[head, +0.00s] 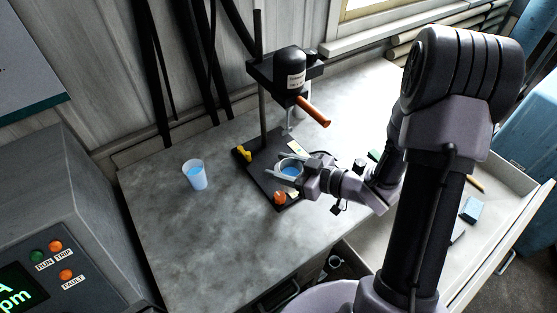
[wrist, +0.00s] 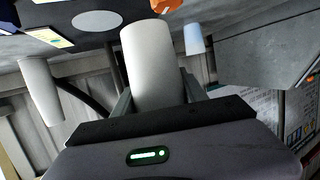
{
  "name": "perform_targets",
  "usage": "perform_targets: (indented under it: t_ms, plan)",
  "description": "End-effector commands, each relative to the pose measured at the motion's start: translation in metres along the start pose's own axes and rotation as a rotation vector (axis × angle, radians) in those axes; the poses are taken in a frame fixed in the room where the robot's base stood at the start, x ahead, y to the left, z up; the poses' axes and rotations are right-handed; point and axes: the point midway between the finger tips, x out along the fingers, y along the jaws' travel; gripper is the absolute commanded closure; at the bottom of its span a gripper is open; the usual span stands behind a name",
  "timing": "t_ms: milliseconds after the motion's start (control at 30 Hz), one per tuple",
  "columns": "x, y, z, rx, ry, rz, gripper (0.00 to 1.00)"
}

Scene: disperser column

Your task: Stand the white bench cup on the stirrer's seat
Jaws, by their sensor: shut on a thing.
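The white bench cup (head: 291,169), with blue contents showing inside its rim, is between the fingers of my gripper (head: 285,171). In the wrist view the cup (wrist: 150,60) is large and plain white, with the gripper fingers (wrist: 157,98) on either side. The cup is over the stirrer's dark base plate (head: 262,178). A round grey seat (wrist: 97,20) shows on the plate in the wrist view, beside the cup in the picture. I cannot tell whether the cup touches the plate. The stirrer's black head (head: 288,68) with an orange handle (head: 314,111) stands above and behind.
A translucent cup with blue contents (head: 195,176) stands on the bench to the left. A yellow part (head: 244,154) and an orange knob (head: 279,198) are on the base plate. A control console (head: 60,200) is at left. An open drawer (head: 515,190) is at right. The front-left bench is clear.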

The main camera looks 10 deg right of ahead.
Motion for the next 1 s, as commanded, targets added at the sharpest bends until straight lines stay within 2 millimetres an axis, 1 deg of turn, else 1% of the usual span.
perform_targets:
  t_ms: [33,100,200,300,367,433,500,567,733,867,900,1000]
  plan:
    - [0.011,0.012,-0.002,-0.006,0.002,-0.002,1.00]
    - [0.026,0.031,-0.004,-0.005,0.002,0.000,1.00]
    - [0.043,0.054,-0.007,-0.003,0.002,0.000,1.00]
    - [0.053,0.067,-0.009,-0.002,0.001,0.000,1.00]
    - [0.056,0.070,-0.007,0.001,0.000,0.000,1.00]
    - [0.060,0.071,0.003,0.002,0.000,0.000,1.00]
    - [0.064,0.070,0.018,0.003,-0.001,0.000,1.00]
    - [0.066,0.071,0.026,0.003,0.000,0.001,1.00]
    - [0.065,0.071,0.023,0.001,0.000,0.002,1.00]
    - [0.066,0.070,0.026,0.001,0.000,0.002,1.00]
    - [0.066,0.070,0.026,0.001,0.000,0.002,0.46]
    - [0.066,0.070,0.025,0.001,0.000,0.002,0.28]
